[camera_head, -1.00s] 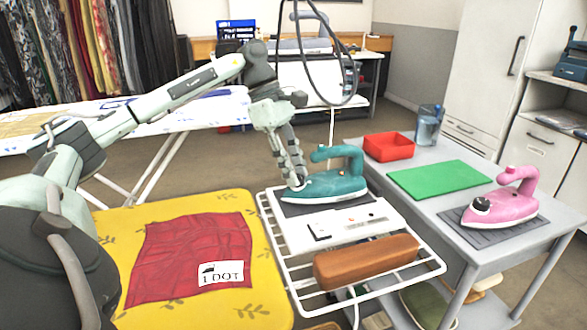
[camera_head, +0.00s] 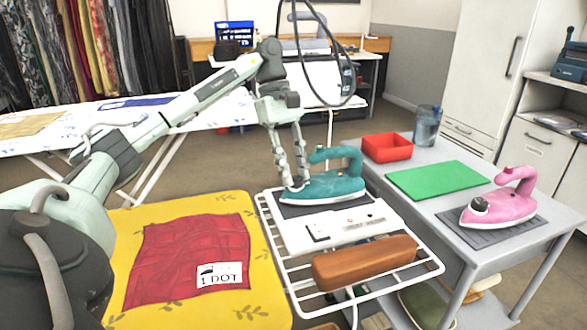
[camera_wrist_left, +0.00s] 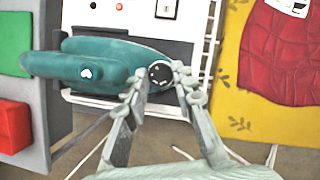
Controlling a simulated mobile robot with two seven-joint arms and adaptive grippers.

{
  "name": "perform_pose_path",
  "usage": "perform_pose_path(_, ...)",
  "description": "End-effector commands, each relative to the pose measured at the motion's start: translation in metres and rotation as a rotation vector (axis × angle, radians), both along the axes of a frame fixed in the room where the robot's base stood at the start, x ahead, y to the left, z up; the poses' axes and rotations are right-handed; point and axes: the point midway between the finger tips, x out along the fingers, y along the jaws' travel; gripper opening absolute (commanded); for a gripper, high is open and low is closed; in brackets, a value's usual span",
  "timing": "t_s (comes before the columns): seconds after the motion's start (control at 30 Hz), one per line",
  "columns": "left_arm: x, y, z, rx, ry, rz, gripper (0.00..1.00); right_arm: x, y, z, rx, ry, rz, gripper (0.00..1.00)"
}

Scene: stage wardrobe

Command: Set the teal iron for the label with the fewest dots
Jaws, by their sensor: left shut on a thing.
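The teal iron (camera_head: 330,188) rests on its station (camera_head: 338,222) on the white wire rack; it also shows in the left wrist view (camera_wrist_left: 112,58). My left gripper (camera_head: 294,184) reaches down at the left end of the iron. In the left wrist view its fingertips (camera_wrist_left: 161,78) are shut on the iron's round dark dial (camera_wrist_left: 160,73), one on each side. A red cloth (camera_head: 190,255) lies on the yellow board, with a white label (camera_head: 219,275) reading "1 DOT". My right gripper is not in view.
A brown block (camera_head: 365,262) lies on the rack (camera_head: 420,266). The grey table (camera_head: 420,215) beside it holds a red tray (camera_head: 387,148), a green mat (camera_head: 438,179) and a pink iron (camera_head: 503,203) on a dark pad. The yellow board (camera_head: 125,230) is clear around the cloth.

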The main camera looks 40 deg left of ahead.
Motion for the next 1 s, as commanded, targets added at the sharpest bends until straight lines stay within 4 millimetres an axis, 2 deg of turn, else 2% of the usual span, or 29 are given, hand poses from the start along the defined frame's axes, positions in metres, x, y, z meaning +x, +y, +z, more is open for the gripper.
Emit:
perform_pose_path(0.23,0.0,0.0,0.001,0.0,-0.002,0.001,0.0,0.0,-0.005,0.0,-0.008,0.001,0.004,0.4)
perform_pose_path(0.27,0.0,0.0,0.001,0.0,-0.002,0.001,0.27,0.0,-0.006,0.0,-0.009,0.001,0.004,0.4)
perform_pose_path(0.43,0.0,0.0,0.0,0.0,-0.001,0.001,0.47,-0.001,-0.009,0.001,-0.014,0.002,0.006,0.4)
perform_pose_path(0.77,0.0,0.001,0.003,0.0,-0.001,0.002,0.47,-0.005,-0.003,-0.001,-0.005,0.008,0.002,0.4)
perform_pose_path(1.0,0.003,0.013,0.032,0.001,-0.005,0.002,0.47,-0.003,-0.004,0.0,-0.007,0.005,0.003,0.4)
